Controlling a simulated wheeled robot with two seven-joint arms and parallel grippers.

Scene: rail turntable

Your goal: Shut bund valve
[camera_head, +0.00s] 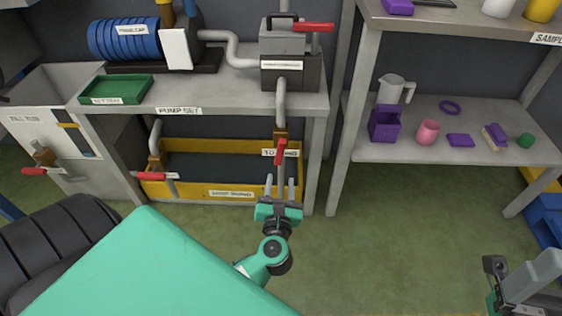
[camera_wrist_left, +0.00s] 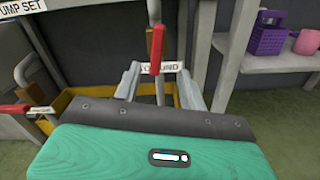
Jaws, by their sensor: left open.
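The bund valve's red handle (camera_head: 281,151) is on the vertical pipe (camera_head: 281,110) at the right end of the yellow bund, beside a label ending in "BUND". The handle stands nearly upright, roughly in line with the pipe. In the left wrist view the red handle (camera_wrist_left: 156,52) shows between and beyond the fingertips. My left gripper (camera_head: 280,182) is open and empty, just below and in front of the handle; I see no contact. My right gripper (camera_head: 497,266) shows partly at the lower right, and its jaws are unclear.
The yellow bund (camera_head: 218,188) lies under the pump bench (camera_head: 225,94). Other red handles are at the bund's left (camera_head: 158,176), on the grey box above (camera_head: 314,27) and on the left cabinet (camera_head: 35,171). A shelf (camera_head: 450,154) with cups stands right. Green floor is clear.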

